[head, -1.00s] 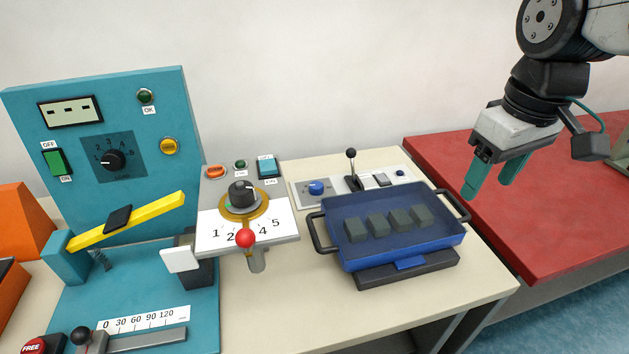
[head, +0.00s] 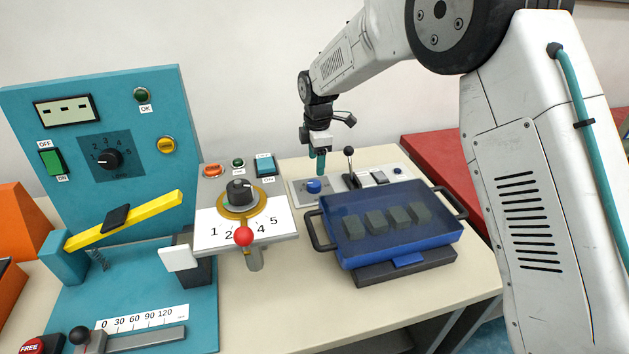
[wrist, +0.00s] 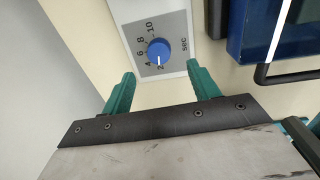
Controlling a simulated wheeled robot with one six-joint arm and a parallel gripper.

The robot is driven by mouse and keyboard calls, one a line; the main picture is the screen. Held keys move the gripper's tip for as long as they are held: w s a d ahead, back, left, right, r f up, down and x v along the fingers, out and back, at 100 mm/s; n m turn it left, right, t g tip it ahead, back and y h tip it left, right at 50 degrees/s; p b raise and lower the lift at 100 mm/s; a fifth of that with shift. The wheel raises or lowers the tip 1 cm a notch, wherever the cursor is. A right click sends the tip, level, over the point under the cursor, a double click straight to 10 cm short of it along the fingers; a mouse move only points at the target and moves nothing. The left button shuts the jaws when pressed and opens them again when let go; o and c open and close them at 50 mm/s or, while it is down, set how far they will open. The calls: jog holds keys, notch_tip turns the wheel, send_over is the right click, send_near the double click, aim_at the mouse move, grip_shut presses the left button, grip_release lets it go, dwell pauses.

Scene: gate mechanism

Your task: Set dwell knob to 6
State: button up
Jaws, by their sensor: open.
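The dwell knob is a round blue knob (head: 313,186) on a grey plate at the back of the bench.
A black lever (head: 350,165) stands right of the knob. A blue tray (head: 375,262) with several grey blocks lies in front. A panel with a black numbered knob (head: 240,191) and red ball is to the left. The wall is close behind.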

aim_at(315, 183)
jog(key=shift+w+a+f, duration=0.1)
jog(key=shift+a+f, duration=0.1)
jog(key=shift+f, duration=0.35)
jog(key=f, duration=0.7)
jog(key=shift+w+f, duration=0.15)
jog(key=shift+w, duration=0.1)
jog(key=c, duration=1)
